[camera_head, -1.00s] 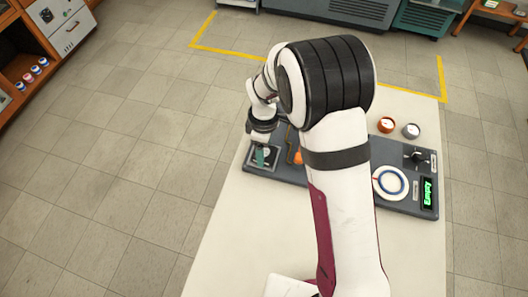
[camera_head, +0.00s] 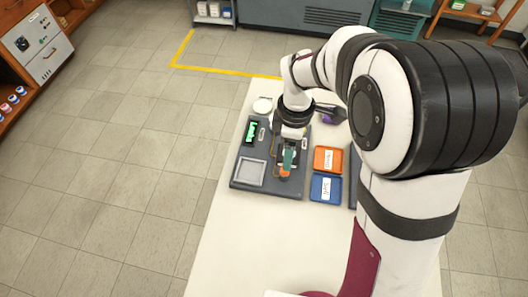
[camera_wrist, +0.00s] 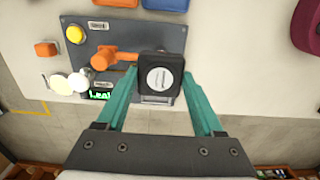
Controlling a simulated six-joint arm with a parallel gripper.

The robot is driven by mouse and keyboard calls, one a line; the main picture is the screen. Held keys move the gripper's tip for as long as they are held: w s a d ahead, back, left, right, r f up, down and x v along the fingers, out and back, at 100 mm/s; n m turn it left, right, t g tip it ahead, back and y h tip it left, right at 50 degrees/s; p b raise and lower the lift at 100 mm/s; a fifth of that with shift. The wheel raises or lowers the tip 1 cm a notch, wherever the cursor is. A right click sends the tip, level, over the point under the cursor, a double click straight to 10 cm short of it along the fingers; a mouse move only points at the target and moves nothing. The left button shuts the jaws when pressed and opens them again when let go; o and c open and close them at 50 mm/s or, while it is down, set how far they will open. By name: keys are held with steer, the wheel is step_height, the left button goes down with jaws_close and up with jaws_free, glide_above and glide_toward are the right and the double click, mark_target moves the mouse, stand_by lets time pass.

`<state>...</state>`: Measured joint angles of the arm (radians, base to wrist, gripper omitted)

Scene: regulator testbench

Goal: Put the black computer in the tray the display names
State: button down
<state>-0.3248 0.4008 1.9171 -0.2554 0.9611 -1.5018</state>
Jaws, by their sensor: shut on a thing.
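My gripper (camera_head: 288,163) is over the grey testbench panel (camera_head: 240,183). In the wrist view its teal fingers (camera_wrist: 161,80) are shut on the black computer (camera_wrist: 161,70), a dark square block with a round pale face. The computer is at the panel's edge part in that view; I cannot tell whether it touches the panel. The green-lit display (camera_head: 250,131) seems to read "Leaks"; it is partly cut off in the wrist view (camera_wrist: 101,95). An orange tray (camera_head: 317,165) and a blue tray (camera_head: 314,192) stand right of the panel, with labels too small to read.
A square pale recess (camera_head: 249,172) is on the panel. An orange pipe fitting (camera_wrist: 110,58) and a yellow button (camera_wrist: 75,35) are close by. White round items (camera_head: 262,105) and a purple item (camera_head: 326,117) stand behind. The front table (camera_head: 260,245) is clear.

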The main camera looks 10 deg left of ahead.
mark_target(298, 154)
steer(key=d+r, duration=0.2)
steer(key=r, duration=0.1)
steer(key=shift+r, duration=0.1)
step_height(298, 154, up, 8)
stand_by(0.3)
steer(key=w+d+f, duration=0.2)
steer(key=d+f, duration=0.4)
steer(key=d, duration=0.4)
steer(key=w+d+f, duration=0.1)
steer(key=d+f, duration=0.5)
steer(key=d, duration=0.3)
steer(key=w+a+f, duration=0.2)
steer(key=a, duration=0.1)
steer(key=w+a+f, duration=0.2)
steer(key=a, duration=0.1)
steer(key=w+a+f, duration=0.1)
steer(key=a+f, duration=0.1)
steer(key=a, duration=0.1)
steer(key=shift+w+f, duration=0.25)
steer(key=shift+w, duration=0.15)
steer(key=shift+w+a+f, duration=0.1)
steer(key=shift+a+f, duration=0.05)
steer(key=shift+f, duration=0.95)
steer(key=shift+w+a+f, duration=0.1)
steer(key=shift+f, duration=0.95)
